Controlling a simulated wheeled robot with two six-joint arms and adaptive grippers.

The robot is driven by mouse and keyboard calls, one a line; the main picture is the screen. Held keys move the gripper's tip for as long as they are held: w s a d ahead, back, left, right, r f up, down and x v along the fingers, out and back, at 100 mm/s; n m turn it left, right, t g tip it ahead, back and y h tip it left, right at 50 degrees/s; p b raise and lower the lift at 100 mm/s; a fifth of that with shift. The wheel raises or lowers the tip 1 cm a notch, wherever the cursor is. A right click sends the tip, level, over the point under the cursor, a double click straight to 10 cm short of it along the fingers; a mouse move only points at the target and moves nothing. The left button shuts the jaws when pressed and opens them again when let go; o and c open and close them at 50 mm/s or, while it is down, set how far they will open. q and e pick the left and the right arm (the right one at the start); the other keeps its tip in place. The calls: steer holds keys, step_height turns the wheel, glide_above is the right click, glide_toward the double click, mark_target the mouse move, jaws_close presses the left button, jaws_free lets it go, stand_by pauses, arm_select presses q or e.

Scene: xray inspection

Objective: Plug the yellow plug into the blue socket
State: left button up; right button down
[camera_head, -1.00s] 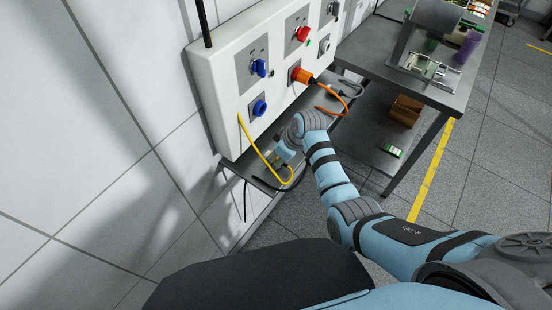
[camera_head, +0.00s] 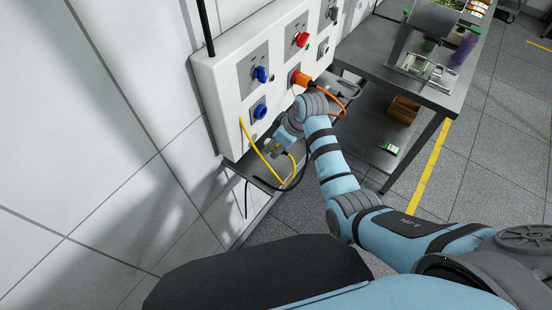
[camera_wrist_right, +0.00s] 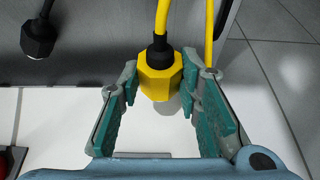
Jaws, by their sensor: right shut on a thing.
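The yellow plug (camera_wrist_right: 160,80) sits between the teal-padded fingertips of my right gripper (camera_wrist_right: 160,84) in the right wrist view, with its yellow cable leading away. In the head view my right gripper (camera_head: 277,148) is shut on the plug, just below the white panel's lower edge. The plug itself is mostly hidden there by the gripper and wrist. The blue socket (camera_head: 260,111) is on the panel, above and left of the gripper and apart from it. My left gripper is not in view.
The white panel (camera_head: 222,105) also carries a blue switch (camera_head: 260,74), a red knob (camera_head: 301,40) and an orange plug (camera_head: 300,78) with an orange cable. A grey shelf (camera_head: 238,169) runs below. A black plug (camera_wrist_right: 38,38) shows in the wrist view. A metal table (camera_head: 440,97) stands right.

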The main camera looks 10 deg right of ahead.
mark_target(274, 162)
step_height(274, 162, down, 7)
steer(key=b, duration=0.6)
steer(key=shift+r, duration=0.2)
steer(key=shift+f, duration=0.15)
steer(key=c, duration=1.1)
jaws_free()
